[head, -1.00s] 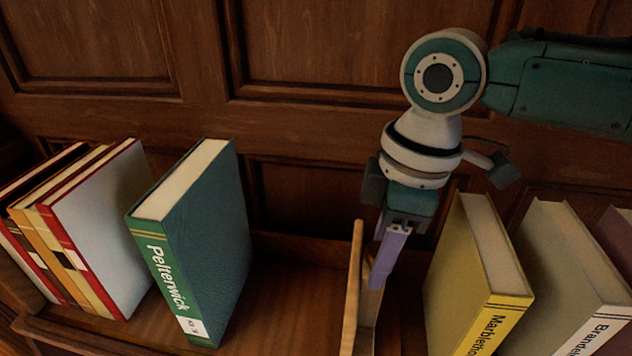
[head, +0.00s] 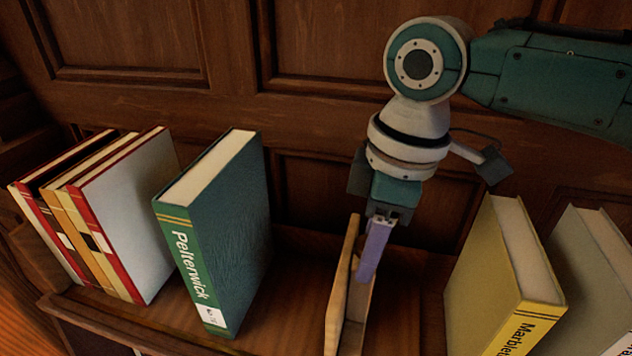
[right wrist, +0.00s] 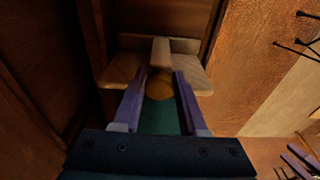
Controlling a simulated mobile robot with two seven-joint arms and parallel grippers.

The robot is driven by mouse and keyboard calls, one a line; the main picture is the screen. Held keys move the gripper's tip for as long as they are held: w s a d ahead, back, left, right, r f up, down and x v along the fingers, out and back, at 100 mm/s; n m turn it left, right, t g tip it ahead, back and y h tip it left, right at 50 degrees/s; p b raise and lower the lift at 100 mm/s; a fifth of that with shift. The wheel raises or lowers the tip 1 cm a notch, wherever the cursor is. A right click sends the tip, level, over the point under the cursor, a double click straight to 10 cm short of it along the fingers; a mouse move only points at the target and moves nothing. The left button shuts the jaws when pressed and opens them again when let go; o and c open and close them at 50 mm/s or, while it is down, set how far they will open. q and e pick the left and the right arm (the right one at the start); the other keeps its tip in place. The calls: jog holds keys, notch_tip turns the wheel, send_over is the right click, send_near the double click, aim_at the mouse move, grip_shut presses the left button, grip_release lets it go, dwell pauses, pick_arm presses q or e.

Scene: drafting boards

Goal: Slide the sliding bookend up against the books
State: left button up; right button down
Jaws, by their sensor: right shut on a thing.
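The sliding bookend (head: 341,290) is a pale wooden upright plate standing on the shelf. My right gripper (head: 373,262) is on its right side, fingers pointing down. Several red, tan and white books (head: 105,215) stand farther left. Small purple bars at the lower right edge of the right wrist view look like my left gripper (right wrist: 300,162), too small to read.
A yellow book (head: 505,270) and a pale book (head: 590,280) stand right of the bookend, apart from my right gripper. Bare shelf (head: 285,295) lies between the green book and the bookend. A panelled wooden wall (head: 330,50) rises behind.

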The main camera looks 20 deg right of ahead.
jog(key=shift+w+a+b, duration=0.35)
jog(key=shift+w+a, duration=0.1)
jog(key=shift+a, duration=0.3)
jog(key=shift+w+a+b, duration=0.4)
jog(key=shift+w+a, duration=0.1)
jog(key=shift+a, duration=0.2)
jog(key=shift+w+a+b, duration=0.35)
jog(key=shift+w+a, duration=0.1)
jog(key=shift+a, duration=0.4)
jog(key=w+a+b, duration=0.2)
jog(key=a+b, duration=0.1)
jog(key=w+a+b, duration=0.1)
jog(key=a+b, duration=0.1)
